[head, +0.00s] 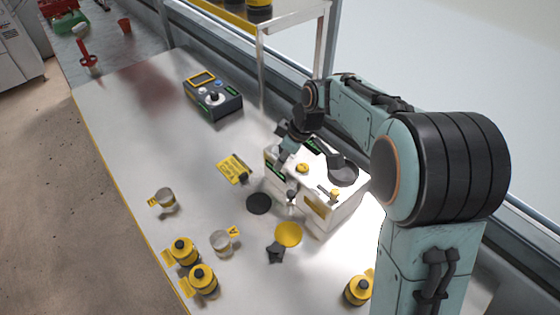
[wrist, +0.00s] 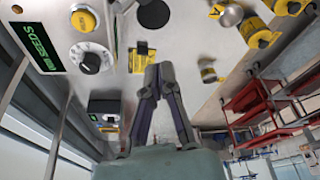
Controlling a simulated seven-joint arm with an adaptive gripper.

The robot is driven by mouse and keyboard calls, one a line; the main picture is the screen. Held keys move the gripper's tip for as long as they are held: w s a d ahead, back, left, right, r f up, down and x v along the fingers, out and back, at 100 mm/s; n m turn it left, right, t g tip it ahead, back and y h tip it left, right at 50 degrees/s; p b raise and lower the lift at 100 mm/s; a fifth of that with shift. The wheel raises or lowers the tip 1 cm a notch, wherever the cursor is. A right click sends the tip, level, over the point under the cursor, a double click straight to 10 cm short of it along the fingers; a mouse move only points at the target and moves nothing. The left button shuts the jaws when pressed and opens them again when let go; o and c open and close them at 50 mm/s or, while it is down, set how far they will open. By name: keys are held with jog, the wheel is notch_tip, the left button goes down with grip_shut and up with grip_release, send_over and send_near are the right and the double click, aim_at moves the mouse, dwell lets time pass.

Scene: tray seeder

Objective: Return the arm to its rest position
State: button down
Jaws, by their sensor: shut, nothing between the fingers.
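My gripper (head: 283,158) is at the end of my bent arm, over the back left side of the white seeder (head: 325,215). In the wrist view my gripper (wrist: 158,68) has its two fingers together at the tips, with nothing between them. The fingers point over the bench, beside the seeder. The seeder shows a green "SEEDS" display (wrist: 38,47), a black knob (wrist: 91,62) and a yellow button (wrist: 84,20). A dark round part (head: 343,172) sits on its top. My arm hides part of the seeder in the head view.
A dark control box (head: 226,107) stands farther back, with a yellow label (head: 233,168) nearer. A black disc (head: 259,204), yellow disc (head: 288,234) and star-shaped knob (head: 275,252) lie before the seeder. Several jars stand along the front. A metal shelf frame (head: 262,70) rises behind.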

notch_tip(320, 180, up, 8)
jog(key=s+d+t, duration=0.1)
jog(key=d+t, duration=0.1)
jog(key=s+d+r+m, duration=0.2)
jog(key=s+d+r, duration=0.15)
jog(key=s, duration=0.45)
jog(key=s+d+f+m+g+h, duration=0.1)
jog(key=s+d+f+m, duration=0.1)
jog(key=s, duration=0.4)
jog(key=s+d+f+m+g+h, duration=0.1)
jog(key=s+d+f+m, duration=0.1)
jog(key=s+m, duration=0.3)
jog(key=s+d+f+m+g, duration=0.1)
jog(key=s+d+f+m, duration=0.1)
jog(key=s, duration=0.6)
jog(key=shift+f+m+g+h, duration=0.35)
jog(key=shift+f+m, duration=0.35)
jog(key=shift+f, duration=0.25)
jog(key=shift+w, duration=0.1)
